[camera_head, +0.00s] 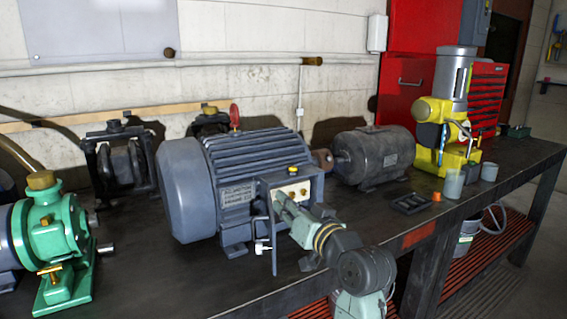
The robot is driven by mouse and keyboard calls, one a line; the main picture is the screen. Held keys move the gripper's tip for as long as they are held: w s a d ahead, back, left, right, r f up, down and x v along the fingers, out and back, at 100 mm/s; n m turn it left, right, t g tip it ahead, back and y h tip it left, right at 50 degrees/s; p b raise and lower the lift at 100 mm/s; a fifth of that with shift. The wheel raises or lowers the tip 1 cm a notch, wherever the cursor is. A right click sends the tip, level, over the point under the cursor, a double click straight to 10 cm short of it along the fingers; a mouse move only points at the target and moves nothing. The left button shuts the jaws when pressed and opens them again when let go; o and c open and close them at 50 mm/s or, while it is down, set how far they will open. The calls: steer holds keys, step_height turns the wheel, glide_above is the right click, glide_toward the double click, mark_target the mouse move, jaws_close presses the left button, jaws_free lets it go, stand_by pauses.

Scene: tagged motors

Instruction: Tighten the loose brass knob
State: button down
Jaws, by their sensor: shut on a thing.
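A large blue-grey motor (182,190) stands on the bench in the head view, with a terminal box on its right side. The box has a pale front panel (299,187) with small brass knobs, and a yellow-topped knob (293,169) sits above it. My gripper (279,197) reaches in from the lower right and is shut at the left part of this panel. What lies between its fingertips is small and mostly hidden, apparently a brass knob. I cannot tell which knob is loose.
A green pump (55,235) with brass fittings stands at the left. A dark grey motor (372,158) and a yellow machine (432,120) stand to the right. A black tray (408,203), an orange cap (436,197) and grey cups (455,182) lie near the front edge.

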steer(key=shift+a+m+p, duration=0.1)
steer(key=shift+m+p, duration=2.35)
steer(key=shift+m, duration=1.05)
steer(key=c, duration=1.8)
jaws_free()
steer(key=shift+o, duration=0.2)
